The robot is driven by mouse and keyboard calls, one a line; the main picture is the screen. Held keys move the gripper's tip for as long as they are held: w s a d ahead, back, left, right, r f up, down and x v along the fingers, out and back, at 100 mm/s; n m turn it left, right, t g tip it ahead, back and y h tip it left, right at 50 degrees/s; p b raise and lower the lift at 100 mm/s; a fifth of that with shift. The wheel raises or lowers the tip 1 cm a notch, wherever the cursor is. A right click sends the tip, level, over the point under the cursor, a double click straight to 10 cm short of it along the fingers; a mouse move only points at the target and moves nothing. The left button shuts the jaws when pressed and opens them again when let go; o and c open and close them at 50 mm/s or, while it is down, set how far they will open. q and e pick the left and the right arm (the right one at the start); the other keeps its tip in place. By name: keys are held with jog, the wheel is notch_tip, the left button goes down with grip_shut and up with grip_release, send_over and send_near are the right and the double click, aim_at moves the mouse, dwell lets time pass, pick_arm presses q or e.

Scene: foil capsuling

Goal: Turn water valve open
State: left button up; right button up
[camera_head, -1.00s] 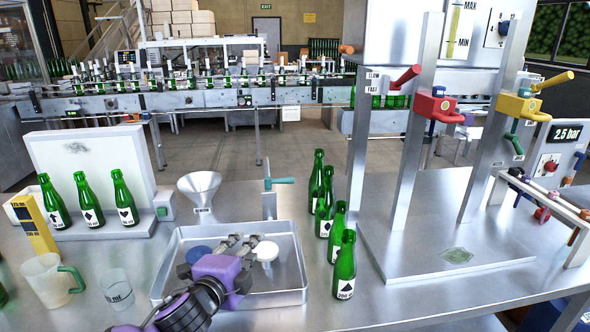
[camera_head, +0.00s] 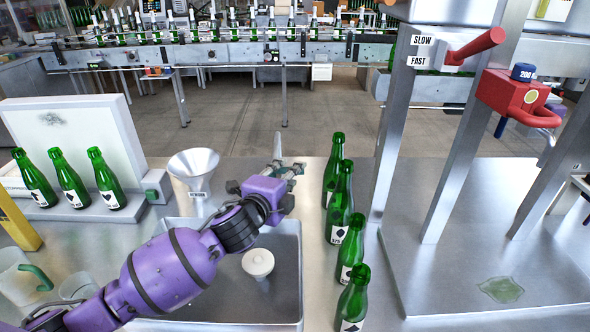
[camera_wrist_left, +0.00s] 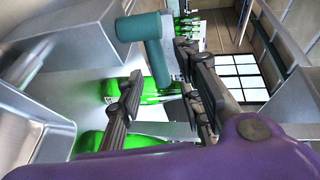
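The water valve is a grey metal tap post (camera_head: 277,147) at the back edge of the sink, with a teal handle (camera_head: 298,168) pointing right. My left gripper (camera_head: 284,178) is at the handle and partly covers it. In the left wrist view the teal handle (camera_wrist_left: 156,50) reaches toward the space between my two spread fingers (camera_wrist_left: 160,95). The fingers are open, and I cannot tell whether either touches the handle. My right gripper is not in view.
The metal sink (camera_head: 300,275) holds a white round stopper-like piece (camera_head: 258,262). A funnel (camera_head: 195,170) stands just left of the tap. Several green bottles (camera_head: 340,215) stand in a row close on the right. A metal stand (camera_head: 455,160) rises further right.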

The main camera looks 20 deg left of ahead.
pick_arm(q)
jog(key=x, duration=0.2)
jog(key=shift+w+d+f, duration=0.1)
jog(key=shift+w, duration=0.25)
jog(key=shift+w+f, duration=0.1)
jog(key=shift+w, duration=0.3)
jog(key=shift+c, duration=0.4)
grip_shut()
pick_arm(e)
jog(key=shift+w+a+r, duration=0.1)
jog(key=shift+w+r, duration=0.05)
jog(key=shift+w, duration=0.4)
